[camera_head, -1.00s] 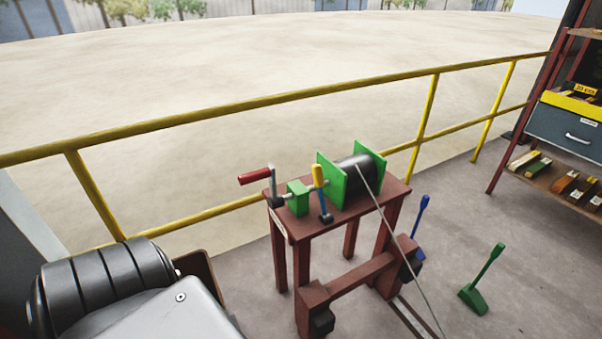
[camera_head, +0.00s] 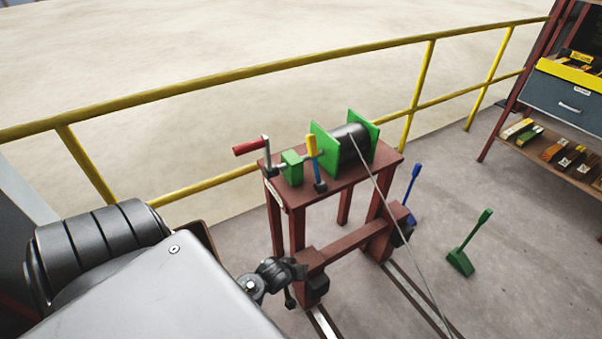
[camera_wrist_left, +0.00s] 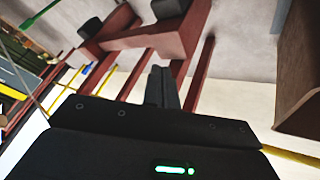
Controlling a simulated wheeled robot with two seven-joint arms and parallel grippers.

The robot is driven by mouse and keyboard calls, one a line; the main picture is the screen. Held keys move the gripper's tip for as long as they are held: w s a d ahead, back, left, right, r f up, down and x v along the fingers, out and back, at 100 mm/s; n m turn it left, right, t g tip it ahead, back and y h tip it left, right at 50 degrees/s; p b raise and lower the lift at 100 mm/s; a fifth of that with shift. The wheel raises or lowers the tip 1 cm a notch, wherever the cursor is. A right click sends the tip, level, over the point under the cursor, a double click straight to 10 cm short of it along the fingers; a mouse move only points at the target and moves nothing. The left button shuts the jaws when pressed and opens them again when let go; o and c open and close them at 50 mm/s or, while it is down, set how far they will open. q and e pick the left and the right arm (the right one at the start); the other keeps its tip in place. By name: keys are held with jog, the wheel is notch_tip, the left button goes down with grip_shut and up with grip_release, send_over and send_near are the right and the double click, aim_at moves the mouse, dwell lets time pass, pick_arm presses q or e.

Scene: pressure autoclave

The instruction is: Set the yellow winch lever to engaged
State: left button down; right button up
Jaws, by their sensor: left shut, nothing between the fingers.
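The winch lever has a yellow grip (camera_head: 311,146) on a blue shaft and stands nearly upright from a black foot on the table. It is between a green block (camera_head: 292,168) and the winch drum (camera_head: 349,146) with its green side plates. My left gripper (camera_head: 297,269) is low beside the table's front leg, below and well apart from the lever. In the left wrist view its fingers (camera_wrist_left: 162,88) are together and empty, pointing toward the table's legs. I cannot make out the lever in that view. My right gripper is out of view.
A red-handled crank (camera_head: 249,147) sticks out left of the winch. A cable runs from the drum to the lower right. The red table (camera_head: 340,184) stands before a yellow railing (camera_head: 260,78). Blue (camera_head: 414,190) and green (camera_head: 470,245) floor levers stand to the right; shelves (camera_head: 555,150) are beyond.

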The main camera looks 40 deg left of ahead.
pick_arm(q)
jog(key=w+a+r+n+t+y, duration=0.1)
jog(key=w+a+r+n+t, duration=0.1)
jog(key=w+a+r+n, duration=0.45)
jog(key=w+a+r+n+t+y, duration=0.1)
jog(key=w+a+r+n+t, duration=0.2)
jog(key=r, duration=0.6)
jog(key=n+t+y, duration=0.2)
jog(key=n+t, duration=0.1)
jog(key=n, duration=0.5)
send_near(314, 161)
jog(key=s+a+r, duration=0.1)
jog(key=a+r, duration=0.4)
jog(key=shift+s+d+p, duration=0.2)
jog(key=shift+p, duration=0.15)
jog(key=shift+g, duration=0.3)
jog(key=x, duration=1)
